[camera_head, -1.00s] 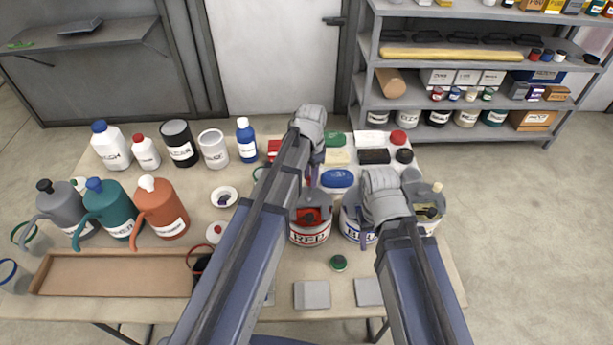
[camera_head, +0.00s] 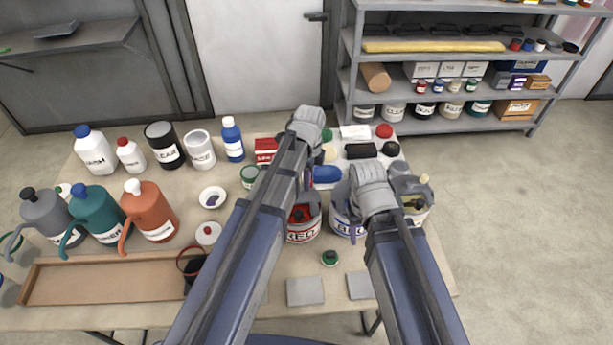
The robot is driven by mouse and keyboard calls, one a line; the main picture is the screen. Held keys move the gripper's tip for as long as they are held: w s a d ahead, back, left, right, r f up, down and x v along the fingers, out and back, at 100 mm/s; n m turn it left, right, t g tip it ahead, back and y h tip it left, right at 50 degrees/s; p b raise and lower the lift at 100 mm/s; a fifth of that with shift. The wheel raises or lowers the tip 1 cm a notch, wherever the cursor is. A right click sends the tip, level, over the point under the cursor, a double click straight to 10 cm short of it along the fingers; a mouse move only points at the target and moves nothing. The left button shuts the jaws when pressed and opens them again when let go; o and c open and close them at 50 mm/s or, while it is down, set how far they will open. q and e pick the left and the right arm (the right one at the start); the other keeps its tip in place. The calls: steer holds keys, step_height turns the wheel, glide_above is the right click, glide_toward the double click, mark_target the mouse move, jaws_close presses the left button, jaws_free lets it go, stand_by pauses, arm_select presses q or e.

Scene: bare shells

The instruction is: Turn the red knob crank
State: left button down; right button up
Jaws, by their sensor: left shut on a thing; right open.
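The red can (camera_head: 303,232), labelled RED, stands on the table with red showing at its top (camera_head: 300,214). My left gripper (camera_head: 307,182) points down just above and behind this can. It is shut on what appears to be the red knob crank, but my own arm hides most of the crank and the hold. The blue-labelled can (camera_head: 343,228) stands to the right of the red can. My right gripper (camera_head: 353,220) is open over the blue-labelled can, its fingers partly hidden by its wrist.
A grey can (camera_head: 415,205) stands right of my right gripper. A small green-topped pot (camera_head: 330,258) and grey blocks (camera_head: 305,291) lie in front. Jugs (camera_head: 150,213), bottles and a brown tray (camera_head: 105,280) fill the left. Shelves (camera_head: 450,80) stand behind.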

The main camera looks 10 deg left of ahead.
arm_select(q)
steer(key=shift+s+d+m, duration=0.2)
steer(key=shift+s+m, duration=0.05)
steer(key=shift+m, duration=0.55)
steer(key=shift+s+d+m, duration=0.15)
steer(key=shift+s+m, duration=0.1)
steer(key=shift+m, duration=0.55)
steer(key=c, duration=0.6)
jaws_free()
steer(key=shift+r, duration=0.15)
step_height(320, 180, up, 8)
steer(key=p, duration=0.7)
steer(key=shift+f+p, duration=0.25)
steer(key=shift+p, duration=0.15)
